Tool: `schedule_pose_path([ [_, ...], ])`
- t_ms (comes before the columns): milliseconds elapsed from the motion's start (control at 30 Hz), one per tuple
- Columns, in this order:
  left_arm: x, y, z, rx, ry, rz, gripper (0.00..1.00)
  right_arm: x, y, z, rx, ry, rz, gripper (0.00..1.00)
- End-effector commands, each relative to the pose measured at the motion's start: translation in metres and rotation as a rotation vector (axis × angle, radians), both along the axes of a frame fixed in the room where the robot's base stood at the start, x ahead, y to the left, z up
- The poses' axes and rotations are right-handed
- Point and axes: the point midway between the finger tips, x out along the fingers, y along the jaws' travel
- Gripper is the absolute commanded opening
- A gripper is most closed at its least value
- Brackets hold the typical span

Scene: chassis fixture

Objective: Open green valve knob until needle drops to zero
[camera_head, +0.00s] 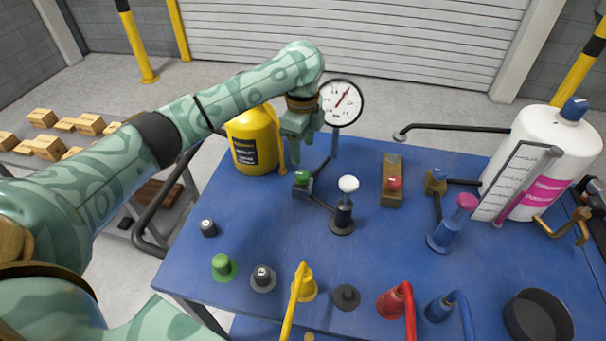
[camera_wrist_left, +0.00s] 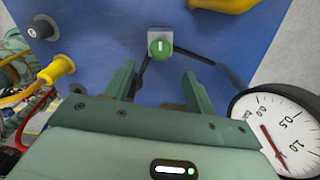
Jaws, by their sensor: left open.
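The green valve knob (camera_head: 302,177) sits on a small grey block on the blue table, below my left gripper. In the left wrist view the knob (camera_wrist_left: 160,47) has a white mark that runs roughly up and down the picture. My left gripper (camera_head: 298,150) is open above the knob and apart from it; its two fingers (camera_wrist_left: 158,78) point toward the knob, one to each side. The round white gauge (camera_head: 341,102) stands behind and right of the knob, its needle slanting toward the upper right. The gauge's red needle also shows in the wrist view (camera_wrist_left: 272,138); I cannot read its exact value.
A yellow canister (camera_head: 252,142) stands close to the left of my gripper. Dark pipes run from the knob's block toward a white-knobbed valve (camera_head: 346,200). A red-button box (camera_head: 393,182) and a white tank (camera_head: 548,160) stand to the right. Knobs and hoses line the front.

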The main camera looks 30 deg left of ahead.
Motion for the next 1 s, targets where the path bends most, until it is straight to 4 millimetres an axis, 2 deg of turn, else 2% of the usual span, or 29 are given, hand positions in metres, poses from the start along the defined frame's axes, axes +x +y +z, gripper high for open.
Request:
schedule_pose_path([
  [33,0.000,0.000,-0.022,0.000,0.006,0.000,0.55,-0.002,-0.001,-0.013,-0.002,0.007,0.001,0.36],
  [100,0.000,0.000,-0.039,0.001,0.005,0.001,0.55,-0.003,-0.002,-0.021,-0.002,0.010,0.001,0.36],
  [300,0.000,0.000,-0.076,0.001,0.002,0.000,0.55,-0.002,-0.001,-0.038,0.000,0.010,0.000,0.36],
  [500,0.000,0.000,-0.089,0.001,-0.001,-0.001,0.55,-0.003,0.004,-0.045,0.005,0.013,-0.003,0.36],
  [767,0.000,0.000,-0.089,0.001,-0.002,0.000,0.55,-0.002,0.010,-0.044,0.012,0.012,-0.005,0.36],
  [800,0.000,0.000,-0.089,0.001,-0.002,0.000,0.53,-0.002,0.009,-0.044,0.012,0.012,-0.005,0.36],
  [933,0.000,0.000,-0.089,0.001,-0.002,0.000,0.17,-0.002,0.008,-0.044,0.011,0.012,-0.005,0.36],
  [967,0.000,0.000,-0.089,0.001,-0.002,0.000,0.11,-0.002,0.008,-0.044,0.010,0.012,-0.004,0.36],
  [1000,0.000,0.000,-0.089,0.001,-0.002,0.000,0.11,-0.002,0.007,-0.044,0.010,0.012,-0.004,0.36],
])
